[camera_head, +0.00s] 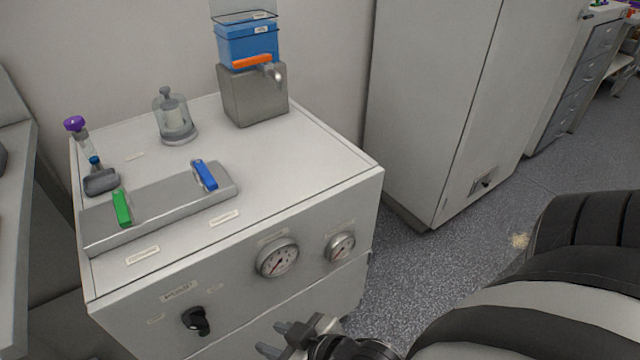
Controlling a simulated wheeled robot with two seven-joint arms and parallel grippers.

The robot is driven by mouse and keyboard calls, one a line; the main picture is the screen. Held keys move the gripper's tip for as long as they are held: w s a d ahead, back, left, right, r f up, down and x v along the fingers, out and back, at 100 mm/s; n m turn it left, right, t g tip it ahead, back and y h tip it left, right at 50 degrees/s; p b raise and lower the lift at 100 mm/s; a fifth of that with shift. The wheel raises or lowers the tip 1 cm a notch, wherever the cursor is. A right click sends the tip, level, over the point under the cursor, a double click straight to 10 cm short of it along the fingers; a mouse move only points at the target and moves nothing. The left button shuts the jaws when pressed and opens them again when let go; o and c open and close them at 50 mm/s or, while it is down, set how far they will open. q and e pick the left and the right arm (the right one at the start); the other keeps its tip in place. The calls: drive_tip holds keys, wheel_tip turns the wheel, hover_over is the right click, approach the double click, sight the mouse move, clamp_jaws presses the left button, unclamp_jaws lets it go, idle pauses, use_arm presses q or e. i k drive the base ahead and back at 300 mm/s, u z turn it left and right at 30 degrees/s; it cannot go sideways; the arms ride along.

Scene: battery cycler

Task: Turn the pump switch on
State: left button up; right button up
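My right gripper (273,338) shows at the bottom edge, in front of the panel and to the right of the knob. Its two fingers point left, apart and with nothing between them. It is not touching the knob. My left gripper is not in view.
The white cabinet (290,160) carries two gauges (278,258) (341,246) right of the knob. On top are a tray with green (122,207) and blue (205,174) handles, a glass vessel (174,118) and a metal box (252,98).

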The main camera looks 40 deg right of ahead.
sight(194, 318)
drive_tip(key=k, duration=0.35)
drive_tip(key=z, duration=0.65)
drive_tip(key=i, duration=0.4)
drive_tip(key=z, duration=2.4)
drive_tip(key=k, duration=1.3)
drive_tip(key=u, duration=2.15)
